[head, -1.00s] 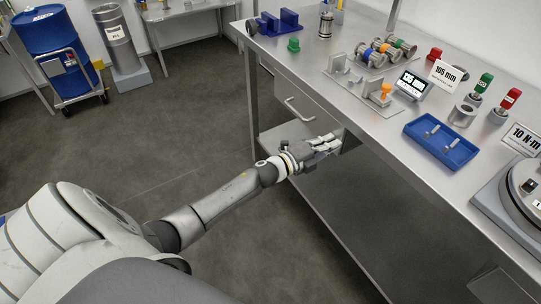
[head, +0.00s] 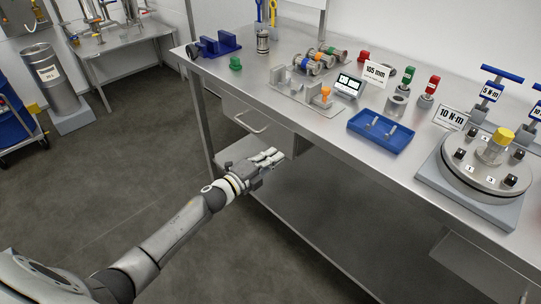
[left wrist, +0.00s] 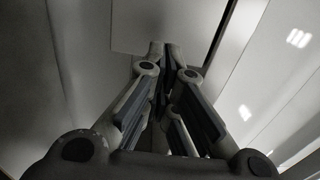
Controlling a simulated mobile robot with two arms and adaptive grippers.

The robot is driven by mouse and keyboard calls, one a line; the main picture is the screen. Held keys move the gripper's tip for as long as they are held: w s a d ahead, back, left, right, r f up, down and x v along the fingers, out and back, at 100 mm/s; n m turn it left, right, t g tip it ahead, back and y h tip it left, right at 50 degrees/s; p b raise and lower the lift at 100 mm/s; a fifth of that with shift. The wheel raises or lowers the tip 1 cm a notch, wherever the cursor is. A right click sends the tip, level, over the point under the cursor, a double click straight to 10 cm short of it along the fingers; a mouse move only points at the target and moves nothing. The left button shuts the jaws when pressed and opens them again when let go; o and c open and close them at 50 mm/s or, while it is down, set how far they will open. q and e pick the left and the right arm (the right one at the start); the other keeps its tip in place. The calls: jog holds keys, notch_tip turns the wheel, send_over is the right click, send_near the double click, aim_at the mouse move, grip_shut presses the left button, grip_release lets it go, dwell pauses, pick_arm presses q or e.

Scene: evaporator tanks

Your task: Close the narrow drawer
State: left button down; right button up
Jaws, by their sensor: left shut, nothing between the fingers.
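A grey drawer (head: 252,128) with a bar handle (head: 250,121) hangs under the left part of the steel bench. Its front looks about level with the bench edge; I cannot tell whether it stands slightly out. My left gripper (head: 278,156) is shut and empty, just below the drawer's right end, with its fingers pointing under the bench. In the left wrist view the closed fingertips (left wrist: 170,46) point at a pale flat panel (left wrist: 145,22); contact cannot be told. My right gripper is not in view.
The bench top holds a blue tray (head: 380,132), spools (head: 320,60) and a round fixture (head: 485,165). A lower shelf (head: 330,230) runs beneath. Another grey panel (head: 485,265) hangs under the bench at right.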

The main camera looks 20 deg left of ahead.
pick_arm(q)
jog(key=p+v, duration=0.2)
jog(key=v, duration=0.7)
jog(key=s+a+f+n+g+y, duration=0.15)
jog(key=s+f+n, duration=0.3)
jog(key=f, duration=0.55)
jog(key=s+a+f+n+g+y+p, duration=0.1)
jog(key=s+f+n+g+y, duration=0.25)
jog(key=s+f, duration=0.45)
jog(key=s+a+f+n+g+y, duration=0.1)
jog(key=s+f+n+g+y, duration=0.3)
jog(key=f, duration=0.9)
jog(key=s+d+f+n+g, duration=0.2)
jog(key=s+f, duration=0.3)
jog(key=s, duration=0.5)
jog(key=s+d+f+n+g+h, duration=0.1)
jog(key=s+f, duration=0.4)
jog(key=s, duration=0.5)
jog(key=s+d+f+n+g+h, duration=0.1)
jog(key=s+d+f+n+g, duration=0.2)
jog(key=s, duration=0.8)
jog(key=shift+d+f+n+g+p, duration=0.3)
jog(key=shift+d+f+n+p, duration=0.15)
jog(key=shift+d+f+n, duration=0.6)
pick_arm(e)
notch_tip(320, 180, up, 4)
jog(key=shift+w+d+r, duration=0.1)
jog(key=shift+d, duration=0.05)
